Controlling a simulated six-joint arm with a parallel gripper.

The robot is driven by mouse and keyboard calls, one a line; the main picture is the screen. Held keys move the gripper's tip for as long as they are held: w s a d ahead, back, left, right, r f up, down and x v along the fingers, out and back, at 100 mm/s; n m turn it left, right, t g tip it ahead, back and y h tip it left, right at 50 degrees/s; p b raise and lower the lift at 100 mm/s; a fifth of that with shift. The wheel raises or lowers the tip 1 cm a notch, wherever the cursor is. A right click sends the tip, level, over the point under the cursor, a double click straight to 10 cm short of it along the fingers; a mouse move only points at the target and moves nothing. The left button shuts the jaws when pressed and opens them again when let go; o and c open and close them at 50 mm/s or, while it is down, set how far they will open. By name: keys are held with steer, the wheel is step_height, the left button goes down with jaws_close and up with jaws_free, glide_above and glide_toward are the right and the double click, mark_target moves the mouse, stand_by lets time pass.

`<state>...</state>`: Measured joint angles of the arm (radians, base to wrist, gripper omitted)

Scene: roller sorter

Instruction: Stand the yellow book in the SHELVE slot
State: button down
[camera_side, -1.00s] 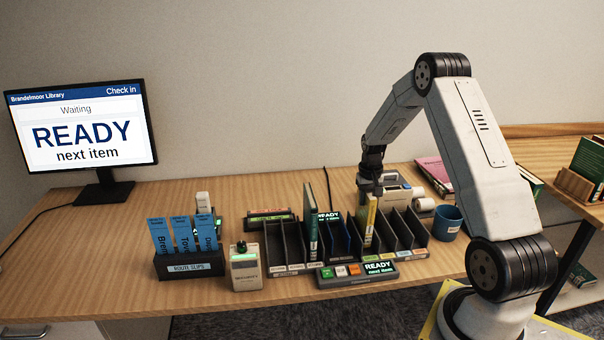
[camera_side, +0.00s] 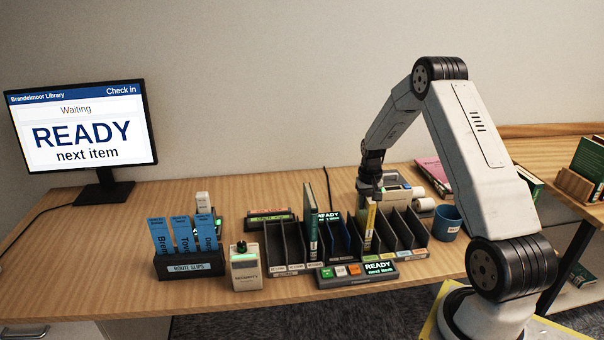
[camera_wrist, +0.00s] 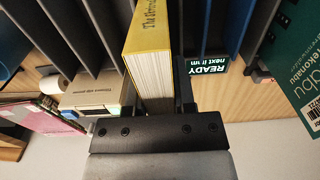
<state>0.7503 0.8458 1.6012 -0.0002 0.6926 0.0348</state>
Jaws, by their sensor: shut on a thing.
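The yellow book (camera_side: 370,228) stands upright in the slotted sorter rack (camera_side: 411,250), in a slot at the left of its right-hand section. My gripper (camera_side: 370,190) is above and behind it in the side view and is shut on it. In the wrist view the yellow book (camera_wrist: 151,62) shows its yellow cover and white page edges between the fingers of my gripper (camera_wrist: 150,105). The book's lower end is hidden among the dividers. I cannot read the label of its slot.
A green book (camera_side: 310,222) stands in the rack's left section. A READY panel (camera_side: 378,267) with coloured buttons sits in front. A blue cup (camera_side: 447,222) is right of the rack, and the route slips box (camera_side: 189,266) is at the left.

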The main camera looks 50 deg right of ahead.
steer(key=shift+f, duration=0.4)
steer(key=shift+c, duration=1.8)
jaws_free()
steer(key=shift+r, duration=3.9)
steer(key=s+a+r+n+t, duration=0.1)
steer(key=a+r+n, duration=0.15)
steer(key=a, duration=1.05)
steer(key=s+a+r+n+t, duration=0.15)
steer(key=a+n, duration=0.25)
steer(key=a, duration=1)
steer(key=s+a+n, duration=0.2)
steer(key=s+a, duration=0.3)
steer(key=a, duration=0.2)
steer(key=shift+s+f, duration=0.15)
steer(key=shift+s, duration=0.25)
